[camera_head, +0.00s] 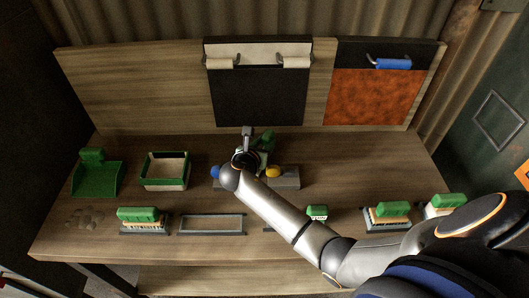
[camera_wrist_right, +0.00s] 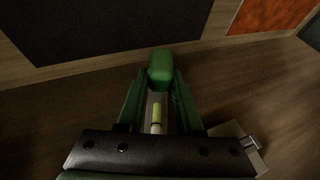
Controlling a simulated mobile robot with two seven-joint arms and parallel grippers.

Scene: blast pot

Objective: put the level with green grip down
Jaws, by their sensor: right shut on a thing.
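My right gripper (camera_head: 260,148) is over the middle of the workbench, near the backboard. In the right wrist view, its two green fingers (camera_wrist_right: 160,88) are shut on the level with green grip (camera_wrist_right: 160,66). The level's green grip shows between the fingertips, with a yellow-green vial (camera_wrist_right: 156,112) behind it. In the head view my arm hides much of the level, and its height above the bench is hard to tell. My left gripper is not in view.
A grey block (camera_head: 287,183) with a yellow knob (camera_head: 273,171) and a blue knob (camera_head: 215,172) lies below my gripper. A green dustpan (camera_head: 97,178), a green-rimmed tray (camera_head: 150,183), an empty grey frame (camera_head: 212,232) and several green-backed brushes (camera_head: 137,214) stand around. Bare wood lies right of the block.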

